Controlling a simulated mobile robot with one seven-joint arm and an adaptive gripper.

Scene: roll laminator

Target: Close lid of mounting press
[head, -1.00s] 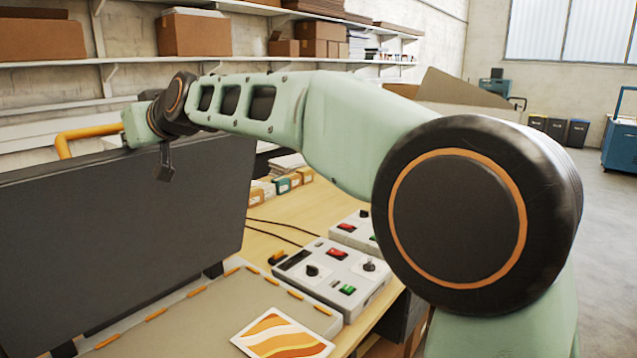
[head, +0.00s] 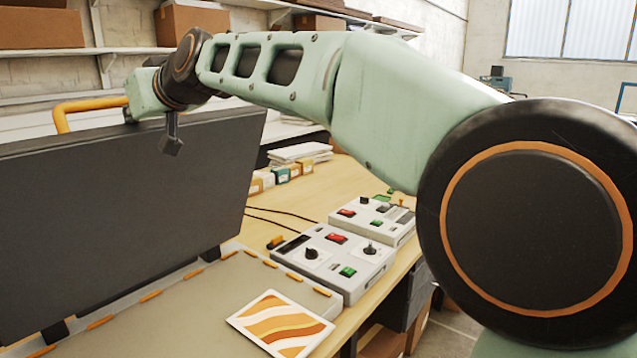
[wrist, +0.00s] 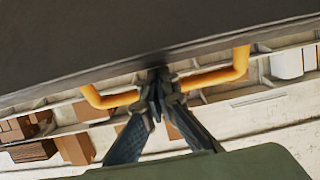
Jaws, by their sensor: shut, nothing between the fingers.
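The press lid (head: 110,190) is a large dark panel, raised steeply above the beige press bed (head: 210,300) in the head view. Its orange handle (head: 85,105) sticks out past the top edge at the left. In the wrist view the lid (wrist: 130,35) fills the top and the handle (wrist: 225,75) runs across below it. My gripper (wrist: 157,92) is shut and empty, its fingertips at the middle of the handle, hiding that part of the bar. I cannot tell whether they touch it.
A striped print (head: 280,323) lies on the bed's front right corner. A control box (head: 335,260) with knobs and switches stands beside the bed, another (head: 375,218) behind it. Small boxes and stacked paper (head: 300,152) lie farther back. Shelves with cartons (head: 195,22) line the wall.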

